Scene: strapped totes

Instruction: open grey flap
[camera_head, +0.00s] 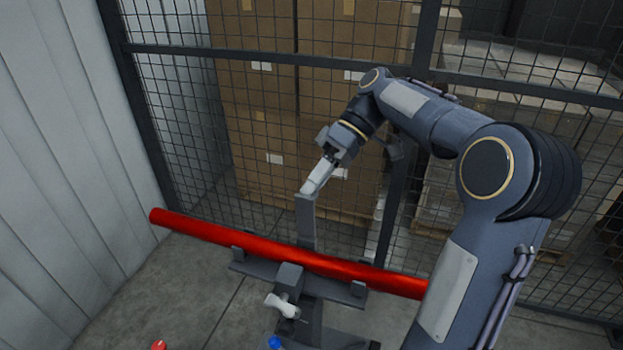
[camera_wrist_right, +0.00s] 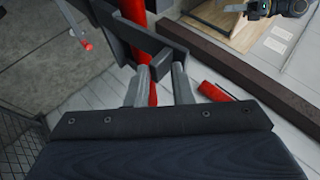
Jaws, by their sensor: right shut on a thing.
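The grey flap appears to be the flat upright grey piece (camera_head: 306,225) behind the red pipe in the head view. My right gripper (camera_head: 313,188) reaches its top end from above, with its light fingers shut on it. In the right wrist view the two grey fingers (camera_wrist_right: 160,72) meet the lower edge of a dark grey bar (camera_wrist_right: 160,42), which looks like the same piece. The exact contact is partly hidden. What looks like my left gripper (camera_wrist_right: 240,8) shows at the top right of the wrist view, cut off by the edge; its jaws are unclear.
A long red pipe (camera_head: 205,231) lies across a dark stand with a pale handle (camera_head: 282,305) in front. A blue knob (camera_head: 275,342) and a red piece (camera_head: 158,345) show low down. A mesh fence (camera_head: 180,120) stands before stacked cartons (camera_head: 255,90).

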